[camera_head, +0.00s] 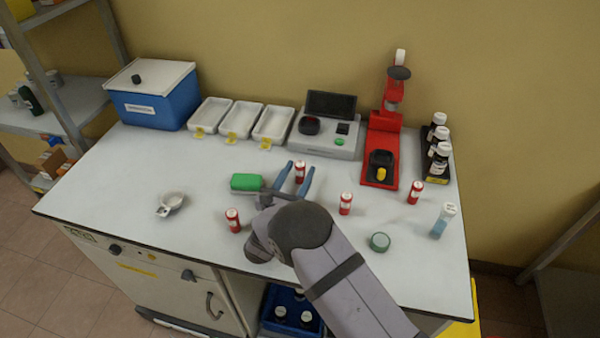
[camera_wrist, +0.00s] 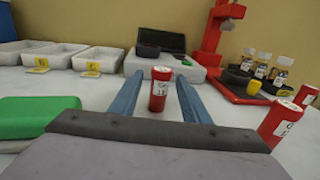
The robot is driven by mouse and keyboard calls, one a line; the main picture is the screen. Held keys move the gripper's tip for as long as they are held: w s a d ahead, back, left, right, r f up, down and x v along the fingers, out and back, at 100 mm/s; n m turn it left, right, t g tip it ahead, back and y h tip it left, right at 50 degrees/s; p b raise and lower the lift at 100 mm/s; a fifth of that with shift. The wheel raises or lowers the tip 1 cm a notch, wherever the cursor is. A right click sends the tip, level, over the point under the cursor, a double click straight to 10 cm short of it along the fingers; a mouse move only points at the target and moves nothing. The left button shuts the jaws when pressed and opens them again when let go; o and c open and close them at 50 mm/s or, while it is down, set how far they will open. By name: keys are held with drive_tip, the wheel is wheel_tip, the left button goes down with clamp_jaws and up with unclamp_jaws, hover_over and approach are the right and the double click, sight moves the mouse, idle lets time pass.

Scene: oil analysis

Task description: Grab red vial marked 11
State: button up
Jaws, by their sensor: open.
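A red vial (camera_wrist: 158,97) with a white label stands upright between the two blue fingers of my gripper (camera_wrist: 160,90) in the wrist view. Its label seems to show "11", though the print is small. In the head view this vial (camera_head: 300,172) stands on the table between the fingers of my gripper (camera_head: 299,178). My gripper is open, with a gap on each side of the vial. Three other red vials stand on the table: one at front left (camera_head: 233,220), one to the right (camera_head: 345,204) and one farther right (camera_head: 414,192). Their numbers are unreadable.
A green block (camera_head: 246,182) lies just left of my gripper. White trays (camera_head: 272,124), a grey device (camera_head: 326,142) and a red stand (camera_head: 381,150) line the back. A blue-liquid bottle (camera_head: 443,220) and green tape roll (camera_head: 380,242) are at right.

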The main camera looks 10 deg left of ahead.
sight(300, 163)
drive_tip(key=shift+w+d+f, duration=0.1)
drive_tip(key=shift+w, duration=0.75)
clamp_jaws()
drive_tip(key=shift+r, duration=0.2)
drive_tip(key=shift+r+b, duration=1.05)
drive_tip(key=shift+r, duration=3.8)
